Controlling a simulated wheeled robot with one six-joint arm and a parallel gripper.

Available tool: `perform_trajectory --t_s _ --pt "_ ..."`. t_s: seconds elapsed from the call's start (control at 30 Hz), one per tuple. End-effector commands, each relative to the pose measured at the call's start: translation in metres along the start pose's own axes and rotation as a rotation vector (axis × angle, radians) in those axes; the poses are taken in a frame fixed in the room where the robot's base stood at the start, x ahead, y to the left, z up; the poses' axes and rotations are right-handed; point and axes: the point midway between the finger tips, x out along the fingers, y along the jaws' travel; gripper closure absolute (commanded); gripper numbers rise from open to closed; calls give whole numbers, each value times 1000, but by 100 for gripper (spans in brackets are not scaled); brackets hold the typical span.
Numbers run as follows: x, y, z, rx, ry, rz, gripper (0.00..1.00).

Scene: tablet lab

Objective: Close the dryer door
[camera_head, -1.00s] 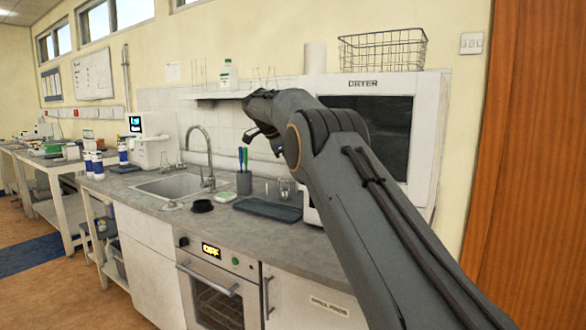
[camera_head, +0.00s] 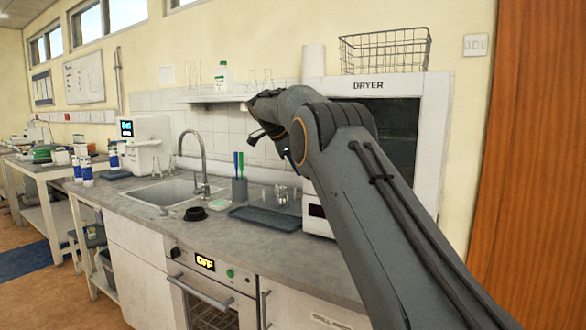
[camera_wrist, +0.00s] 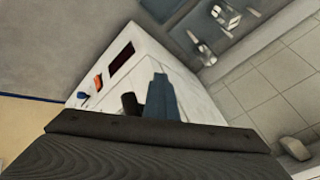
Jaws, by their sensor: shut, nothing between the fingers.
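The dryer (camera_head: 340,87) is a white cabinet marked DRYER on the back wall, right of centre in the head view. A dark area (camera_head: 403,118) shows in its front, with a wide white panel (camera_head: 433,140) along the right side. My arm covers its lower left part, so I cannot tell the door's angle. My gripper (camera_wrist: 160,85) shows in the wrist view as a narrow blue-grey tip, shut and empty. I see no contact with the dryer door.
Below the dryer, a white appliance (camera_head: 316,218) stands on the grey counter (camera_head: 270,255), partly behind my arm. A tray (camera_head: 265,218), a pen cup (camera_head: 239,190) and a sink (camera_head: 165,192) lie leftward. A wire basket (camera_head: 385,50) sits on the dryer. A wooden panel (camera_head: 530,160) stands at right.

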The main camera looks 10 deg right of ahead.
Motion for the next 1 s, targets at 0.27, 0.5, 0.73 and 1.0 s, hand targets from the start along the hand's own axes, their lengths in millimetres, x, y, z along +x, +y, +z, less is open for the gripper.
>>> perform_trajectory --t_s 0.27,0.5,0.73,1.0 --pt "-7 5 -1 7 11 -12 100" --pt "-27 17 21 1 3 -8 100" --pt "-59 8 28 -1 2 -7 100" --pt "-97 -1 34 1 2 -5 100"
